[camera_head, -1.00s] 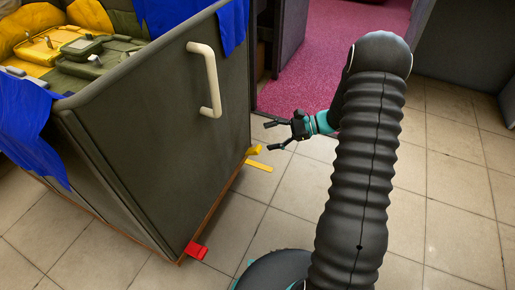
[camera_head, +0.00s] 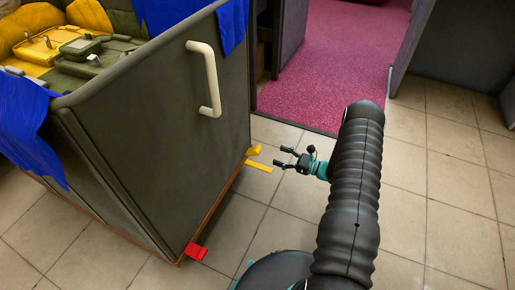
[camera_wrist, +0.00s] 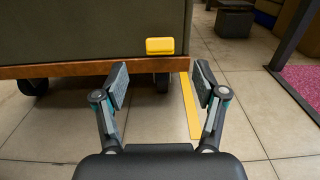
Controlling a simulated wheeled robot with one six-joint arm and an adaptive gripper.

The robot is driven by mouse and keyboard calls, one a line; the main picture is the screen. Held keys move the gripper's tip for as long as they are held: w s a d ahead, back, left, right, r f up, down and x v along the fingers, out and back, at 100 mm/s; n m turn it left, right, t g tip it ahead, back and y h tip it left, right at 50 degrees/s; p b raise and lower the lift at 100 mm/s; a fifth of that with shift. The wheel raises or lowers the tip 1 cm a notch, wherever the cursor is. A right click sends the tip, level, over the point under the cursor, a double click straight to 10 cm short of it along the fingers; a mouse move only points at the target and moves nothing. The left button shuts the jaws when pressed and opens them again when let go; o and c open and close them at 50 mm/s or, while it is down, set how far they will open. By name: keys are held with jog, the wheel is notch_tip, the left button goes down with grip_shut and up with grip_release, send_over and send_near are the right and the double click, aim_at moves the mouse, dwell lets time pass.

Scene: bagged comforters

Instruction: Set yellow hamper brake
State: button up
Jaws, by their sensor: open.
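The hamper (camera_head: 160,120) is a large dark grey-green bin with a brown bottom edge and a cream handle. A yellow brake pedal (camera_head: 254,151) sticks out low at its far right corner; in the wrist view the yellow pedal (camera_wrist: 160,46) sits above the brown edge, over a black caster. A red pedal (camera_head: 196,251) sticks out at the near corner. My gripper (camera_head: 279,157) is open and empty, low, to the right of the yellow pedal and apart from it. In the wrist view my gripper's fingers (camera_wrist: 160,85) spread below the pedal, with the pedal between them sideways.
A yellow strip (camera_head: 259,166) lies on the tiled floor beside the yellow pedal. Blue cloth (camera_head: 32,130) hangs over the hamper's rim, with yellow and green bags inside. A pink carpet (camera_head: 325,60) lies behind between dark partitions.

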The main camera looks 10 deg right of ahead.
aim_at(259, 148)
jog(key=x, duration=1)
jog(key=shift+w+a, duration=0.2)
jog(key=shift+a, duration=0.1)
grip_shut()
